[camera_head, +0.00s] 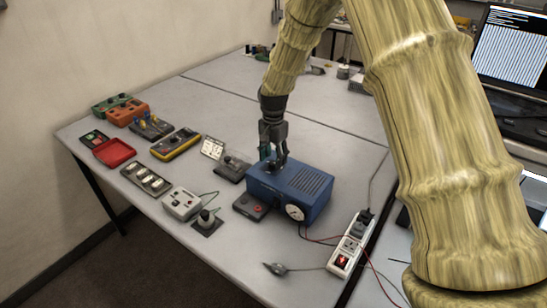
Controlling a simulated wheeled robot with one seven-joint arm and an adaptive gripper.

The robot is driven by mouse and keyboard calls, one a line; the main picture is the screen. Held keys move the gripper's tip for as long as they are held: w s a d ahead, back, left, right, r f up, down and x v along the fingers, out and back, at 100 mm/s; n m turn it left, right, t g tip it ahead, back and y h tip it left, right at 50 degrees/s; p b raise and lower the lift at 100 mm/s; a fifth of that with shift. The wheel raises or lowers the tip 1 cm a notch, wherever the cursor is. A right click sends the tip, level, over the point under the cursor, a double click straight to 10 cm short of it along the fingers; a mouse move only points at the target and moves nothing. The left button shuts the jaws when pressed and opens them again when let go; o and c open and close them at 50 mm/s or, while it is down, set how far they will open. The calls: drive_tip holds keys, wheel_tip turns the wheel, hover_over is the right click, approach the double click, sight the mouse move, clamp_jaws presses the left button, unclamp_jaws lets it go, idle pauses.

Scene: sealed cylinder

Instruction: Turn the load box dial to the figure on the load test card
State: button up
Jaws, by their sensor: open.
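A blue vented box (318,183), which looks like the load box, stands on the table right of centre. A round white dial face (295,212) is on its near side. My gripper (273,158) points down over the box's top left end, with its jaws open. A small dark knob-like part (271,167) shows at the fingertips. I cannot tell whether the fingers touch it or stand around it. A small white card (212,148) stands left of the box, perhaps the load test card. Its print is too small to read.
A white power strip (350,245) with cables lies right of the box. A grey device (182,203), a yellow-edged meter (175,144), an open red case (114,151) and several other instruments fill the left.

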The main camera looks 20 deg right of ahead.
drive_tip(key=shift+w+f, duration=0.75)
drive_tip(key=shift+f, duration=0.35)
drive_tip(key=shift+s+p, duration=0.3)
drive_tip(key=shift+s, duration=0.05)
drive_tip(key=shift+s+r, duration=0.4)
drive_tip(key=shift+s, duration=0.4)
drive_tip(key=shift+w+f, duration=0.55)
drive_tip(key=shift+w, duration=0.15)
drive_tip(key=c, duration=0.7)
drive_tip(key=shift+c, duration=1.3)
drive_tip(key=shift+s+r, duration=0.1)
drive_tip(key=shift+r, duration=0.05)
drive_tip(key=shift+c, duration=0.3)
